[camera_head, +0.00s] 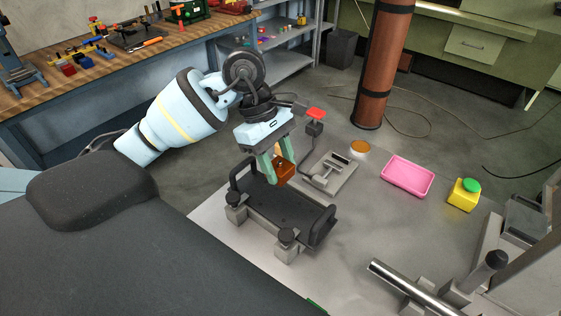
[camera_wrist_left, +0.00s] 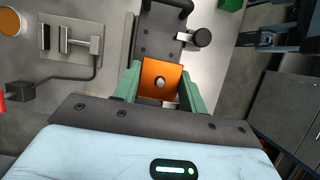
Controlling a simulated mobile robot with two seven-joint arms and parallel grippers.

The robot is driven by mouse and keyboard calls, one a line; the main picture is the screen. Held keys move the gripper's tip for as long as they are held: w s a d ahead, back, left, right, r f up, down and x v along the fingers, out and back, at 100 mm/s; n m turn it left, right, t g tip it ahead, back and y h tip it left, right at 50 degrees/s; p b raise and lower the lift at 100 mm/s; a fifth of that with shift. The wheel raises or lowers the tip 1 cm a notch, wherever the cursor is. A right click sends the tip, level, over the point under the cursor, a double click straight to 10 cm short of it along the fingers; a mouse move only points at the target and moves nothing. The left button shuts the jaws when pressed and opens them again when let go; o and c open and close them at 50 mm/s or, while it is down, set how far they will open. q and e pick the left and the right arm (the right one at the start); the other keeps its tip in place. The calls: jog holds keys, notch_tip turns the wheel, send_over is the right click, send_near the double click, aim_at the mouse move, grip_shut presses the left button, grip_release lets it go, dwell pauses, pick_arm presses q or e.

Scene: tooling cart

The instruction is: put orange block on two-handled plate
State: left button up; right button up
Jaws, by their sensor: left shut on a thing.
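My left gripper (camera_head: 275,171) is shut on the orange block (camera_head: 285,172) and holds it over the dark two-handled plate (camera_head: 275,207). The plate (camera_wrist_left: 160,37) lies behind the block there, with a handle at the top. In the head view the plate has a black handle at each end. Whether the block touches the plate is hard to tell. My right gripper is not in view.
A metal cylinder (camera_head: 415,288) lies at the front right. The tabletop between is clear.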

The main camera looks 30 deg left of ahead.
pick_arm(q)
jog(key=shift+f+b, duration=1.05)
jog(key=shift+f, duration=1.75)
notch_tip(320, 180, down, 2)
jog(key=shift+f+b, duration=0.1)
jog(key=shift+b, duration=0.55)
jog(key=shift+f+b, duration=0.35)
jog(key=shift+f, duration=0.15)
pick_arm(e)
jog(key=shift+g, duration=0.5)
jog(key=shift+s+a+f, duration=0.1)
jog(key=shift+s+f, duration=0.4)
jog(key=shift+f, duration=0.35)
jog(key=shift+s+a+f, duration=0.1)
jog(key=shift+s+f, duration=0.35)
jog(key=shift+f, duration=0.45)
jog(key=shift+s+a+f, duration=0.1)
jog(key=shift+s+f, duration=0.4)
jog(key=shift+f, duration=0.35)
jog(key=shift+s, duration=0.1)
pick_arm(q)
jog(key=shift+f, duration=0.25)
jog(key=shift+f+b, duration=0.1)
jog(key=shift+b, duration=0.2)
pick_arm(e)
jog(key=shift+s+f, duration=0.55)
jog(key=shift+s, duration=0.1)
